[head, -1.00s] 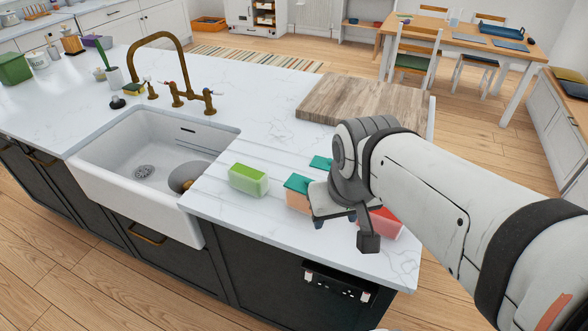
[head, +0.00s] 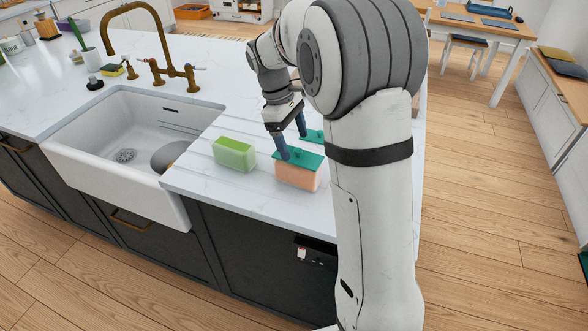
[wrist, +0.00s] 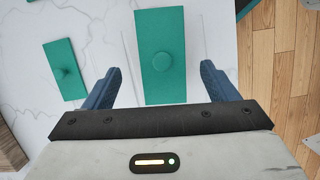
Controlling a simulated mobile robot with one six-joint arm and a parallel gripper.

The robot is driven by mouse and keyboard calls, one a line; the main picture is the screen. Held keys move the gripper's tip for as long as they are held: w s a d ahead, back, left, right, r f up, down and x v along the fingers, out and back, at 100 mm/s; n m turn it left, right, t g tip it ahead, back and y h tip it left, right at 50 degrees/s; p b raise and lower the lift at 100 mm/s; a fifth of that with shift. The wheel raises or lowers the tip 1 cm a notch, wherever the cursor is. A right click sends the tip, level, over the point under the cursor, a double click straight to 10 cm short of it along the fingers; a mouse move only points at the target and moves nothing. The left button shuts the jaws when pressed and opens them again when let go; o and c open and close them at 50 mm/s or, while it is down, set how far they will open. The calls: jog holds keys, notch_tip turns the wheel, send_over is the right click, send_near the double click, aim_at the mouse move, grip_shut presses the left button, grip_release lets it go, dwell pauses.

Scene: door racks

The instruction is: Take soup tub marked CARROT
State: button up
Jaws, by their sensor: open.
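An orange tub with a teal lid (head: 297,175) stands on the counter in the head view. A second teal lid (head: 313,135) shows behind it, partly hidden; its tub's colour cannot be told. A light green tub (head: 233,153) stands to the left. No marking is readable, so I cannot tell which is CARROT. My gripper (head: 293,138) is open and empty, pointing down near the orange tub's lid. In the wrist view, a teal lid with a round knob (wrist: 162,62) lies between the line of its fingers (wrist: 160,85); another teal lid (wrist: 65,70) is to the left.
The white sink (head: 120,140) with a brass tap (head: 165,50) is to the left. The white marble counter (head: 215,190) has free room around the green tub. My arm covers the counter's right part. Wooden floor (head: 490,190) lies to the right.

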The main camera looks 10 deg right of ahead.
aim_at(300, 162)
jog(key=x, duration=0.7)
jog(key=shift+f+p, duration=0.3)
jog(key=shift+p, duration=0.1)
jog(key=shift+c, duration=0.6)
jog(key=c, duration=0.9)
